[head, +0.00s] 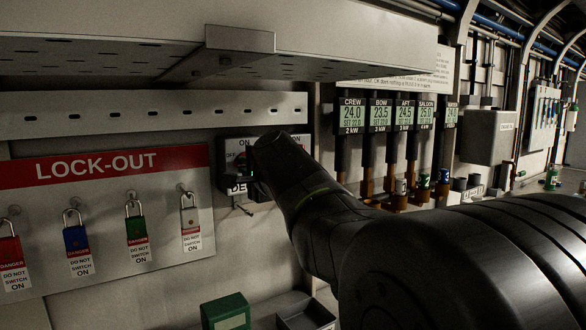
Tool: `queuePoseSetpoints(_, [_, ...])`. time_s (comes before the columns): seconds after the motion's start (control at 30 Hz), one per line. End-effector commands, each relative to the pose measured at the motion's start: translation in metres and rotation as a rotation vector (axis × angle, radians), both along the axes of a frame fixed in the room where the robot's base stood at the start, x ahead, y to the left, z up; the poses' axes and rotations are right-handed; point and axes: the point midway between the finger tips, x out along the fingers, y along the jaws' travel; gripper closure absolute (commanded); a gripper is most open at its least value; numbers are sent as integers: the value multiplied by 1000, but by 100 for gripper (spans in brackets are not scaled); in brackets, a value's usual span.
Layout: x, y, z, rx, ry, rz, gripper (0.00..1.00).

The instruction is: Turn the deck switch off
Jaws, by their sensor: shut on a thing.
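The deck switch (234,148) is a small wall box with a light face plate marked ON and OFF, just right of the lock-out board. A white label beginning "DE" (238,188) hangs below its face, partly covered. My dark arm reaches in from the lower right, and my gripper (248,180) is at the front of the switch, shut on its handle. The wrist hides the right part of the plate and most of the handle, so I cannot tell which way the handle points.
The lock-out board (110,165) carries several padlocks with danger tags. A perforated metal shelf (120,50) overhangs the switch. Several temperature displays (352,115) with pipes and valves stand to the right. A green box (226,312) and a dark tray (305,316) sit below.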

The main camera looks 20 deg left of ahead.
Motion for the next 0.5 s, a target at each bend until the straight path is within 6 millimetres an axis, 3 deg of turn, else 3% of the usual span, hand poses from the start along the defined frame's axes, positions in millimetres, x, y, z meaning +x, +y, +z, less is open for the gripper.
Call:
queuePoseSetpoints(0.33, [0, 0, 0, -4, -3, 0, 100])
queuePoseSetpoints(0.37, [0, 0, 0, -4, -3, 0, 84])
queuePoseSetpoints(0.4, [0, 0, 0, -4, -3, 0, 76])
queuePoseSetpoints(0.47, [0, 0, 0, -3, -2, 0, 66])
queuePoseSetpoints(0.5, [0, 0, 0, -3, -2, 0, 66])
